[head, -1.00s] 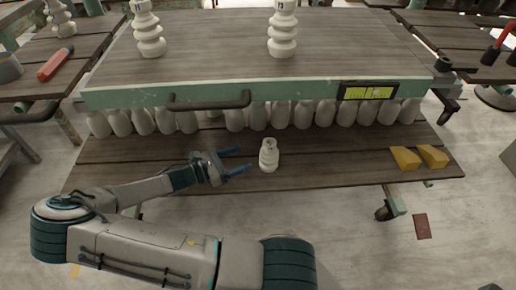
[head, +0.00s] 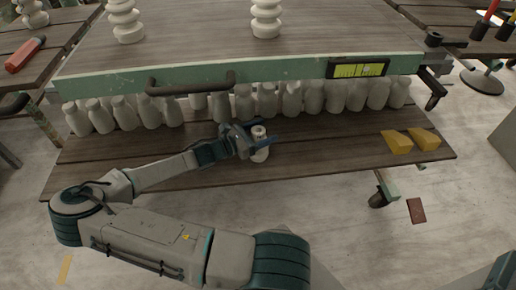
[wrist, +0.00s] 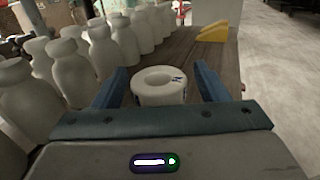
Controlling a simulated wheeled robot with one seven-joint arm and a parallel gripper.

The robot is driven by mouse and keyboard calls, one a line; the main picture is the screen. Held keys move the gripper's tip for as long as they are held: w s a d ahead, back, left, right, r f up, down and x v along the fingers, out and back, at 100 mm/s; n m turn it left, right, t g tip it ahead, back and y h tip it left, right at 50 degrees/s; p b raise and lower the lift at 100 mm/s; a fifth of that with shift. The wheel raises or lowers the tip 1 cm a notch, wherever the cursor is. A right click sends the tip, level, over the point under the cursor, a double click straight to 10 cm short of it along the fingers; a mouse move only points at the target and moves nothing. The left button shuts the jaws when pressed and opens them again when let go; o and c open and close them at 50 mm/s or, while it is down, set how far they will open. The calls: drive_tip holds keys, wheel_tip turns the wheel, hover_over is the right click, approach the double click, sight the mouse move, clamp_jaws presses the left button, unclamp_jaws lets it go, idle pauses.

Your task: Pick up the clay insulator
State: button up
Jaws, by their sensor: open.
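The clay insulator (head: 260,155) is a small, off-white ribbed piece standing upright on the lower wooden shelf of the cart. In the wrist view its round top with a central hole (wrist: 159,82) and a dark mark shows between the blue fingers. My gripper (head: 260,142) is open, with one finger on each side of the insulator. The insulator's lower part is hidden in the wrist view.
A row of off-white bottles (head: 267,100) stands behind, under the green-edged cart top (head: 290,78). Yellow wedges (head: 397,142) lie at the shelf's right. Larger ribbed insulators (head: 266,18) stand on the top. The shelf between insulator and wedges (head: 330,150) is clear.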

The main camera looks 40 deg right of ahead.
drive_tip(key=shift+d, duration=0.2)
clamp_jaws()
drive_tip(key=shift+r, duration=0.1)
